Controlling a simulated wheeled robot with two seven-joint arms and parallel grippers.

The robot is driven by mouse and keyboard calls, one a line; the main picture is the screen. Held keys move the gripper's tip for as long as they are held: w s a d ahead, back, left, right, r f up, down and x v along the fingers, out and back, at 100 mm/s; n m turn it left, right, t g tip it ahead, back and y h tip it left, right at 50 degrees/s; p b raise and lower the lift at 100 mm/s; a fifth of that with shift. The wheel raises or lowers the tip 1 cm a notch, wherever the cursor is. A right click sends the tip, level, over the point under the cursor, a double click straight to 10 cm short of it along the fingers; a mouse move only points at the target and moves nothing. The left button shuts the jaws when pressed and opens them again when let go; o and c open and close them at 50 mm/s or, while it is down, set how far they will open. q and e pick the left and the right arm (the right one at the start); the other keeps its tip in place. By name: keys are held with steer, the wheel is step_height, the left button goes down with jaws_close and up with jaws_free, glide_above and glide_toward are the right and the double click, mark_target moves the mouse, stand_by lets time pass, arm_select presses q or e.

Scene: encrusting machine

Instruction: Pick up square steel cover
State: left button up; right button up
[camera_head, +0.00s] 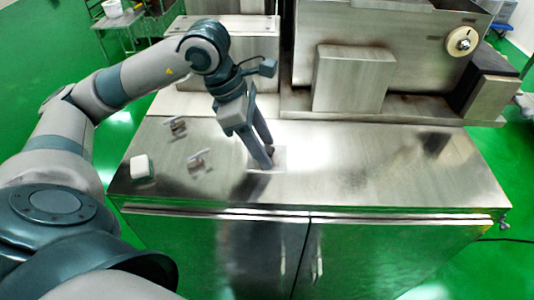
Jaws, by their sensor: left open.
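A flat, pale, square steel cover (279,157) lies on the steel cabinet top, near its middle and towards the front. It blends with the shiny surface, and its edges are faint. My left gripper (266,163) points down over it, with the fingers hiding part of it. The fingers are open and seen nearly side-on. The fingertips are at or just above the cover; I cannot tell whether they touch it. The cover still appears to lie flat. My right gripper does not show.
A white block (142,168) and two small metal parts (178,127) (198,162) lie left on the cabinet top (380,185). A large steel machine with a box-shaped housing (353,78) stands behind. The right of the top is clear.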

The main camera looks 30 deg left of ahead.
mark_target(273, 148)
arm_select(q)
jaws_close()
steer(key=shift+r, duration=0.2)
steer(key=shift+r+b, duration=0.5)
steer(key=shift+r, duration=0.25)
steer(key=shift+r+b, duration=0.35)
steer(key=shift+r, duration=0.55)
steer(key=s+d+r+b, duration=0.3)
steer(key=s+d+r, duration=0.3)
steer(key=d, duration=0.3)
steer(key=shift+s+d+r, duration=0.25)
steer(key=shift+s+r, duration=0.1)
steer(key=shift+r, duration=0.35)
